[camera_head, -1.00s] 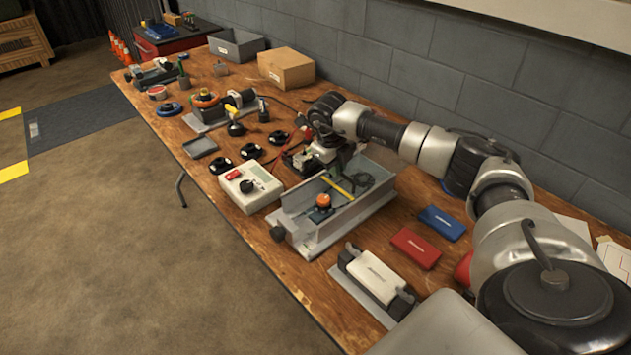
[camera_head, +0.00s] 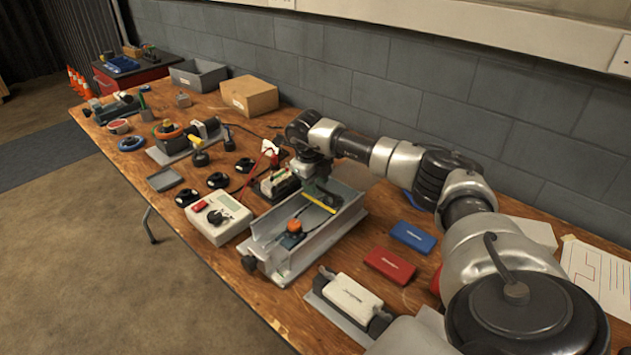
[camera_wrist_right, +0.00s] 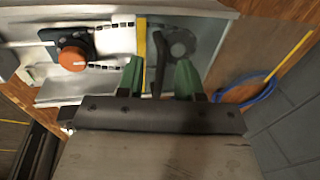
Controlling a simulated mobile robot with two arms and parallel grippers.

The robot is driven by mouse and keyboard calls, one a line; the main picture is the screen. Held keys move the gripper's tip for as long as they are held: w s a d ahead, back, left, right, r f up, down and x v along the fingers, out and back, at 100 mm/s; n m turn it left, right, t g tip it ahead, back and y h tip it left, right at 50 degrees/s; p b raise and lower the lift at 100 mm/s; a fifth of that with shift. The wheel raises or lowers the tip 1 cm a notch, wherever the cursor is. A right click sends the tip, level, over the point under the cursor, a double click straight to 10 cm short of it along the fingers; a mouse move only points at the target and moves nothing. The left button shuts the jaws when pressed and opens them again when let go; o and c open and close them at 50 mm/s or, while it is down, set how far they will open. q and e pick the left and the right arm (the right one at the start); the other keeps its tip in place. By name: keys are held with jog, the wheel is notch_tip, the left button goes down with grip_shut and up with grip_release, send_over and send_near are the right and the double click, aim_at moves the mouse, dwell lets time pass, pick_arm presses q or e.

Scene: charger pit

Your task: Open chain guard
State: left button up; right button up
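A grey channel-shaped fixture (camera_head: 285,262) stands on the bench and holds an orange knob (camera_head: 294,225), also in the right wrist view (camera_wrist_right: 73,57). A yellow strip (camera_head: 320,203) crosses the channel; I cannot tell if it belongs to the chain guard. In the right wrist view a dark chain (camera_wrist_right: 103,67) runs from the knob toward the yellow strip (camera_wrist_right: 141,50). My right gripper (camera_wrist_right: 158,78) is over the channel with green fingers apart. A dark upright bar (camera_wrist_right: 157,55) shows between them; contact is not clear. My left gripper is not in view.
A white meter box (camera_head: 215,218) stands left of the fixture. Red (camera_head: 389,266) and blue (camera_head: 413,237) cases and a white block (camera_head: 352,298) lie to its right. A grey block wall (camera_head: 480,130) runs behind. A blue cable loop (camera_wrist_right: 248,90) lies beside the fixture.

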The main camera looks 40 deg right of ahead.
notch_tip(320, 180, up, 11)
jog(key=a, duration=0.2)
jog(key=shift+f, duration=0.2)
jog(key=shift+s, duration=0.1)
dwell(0.5)
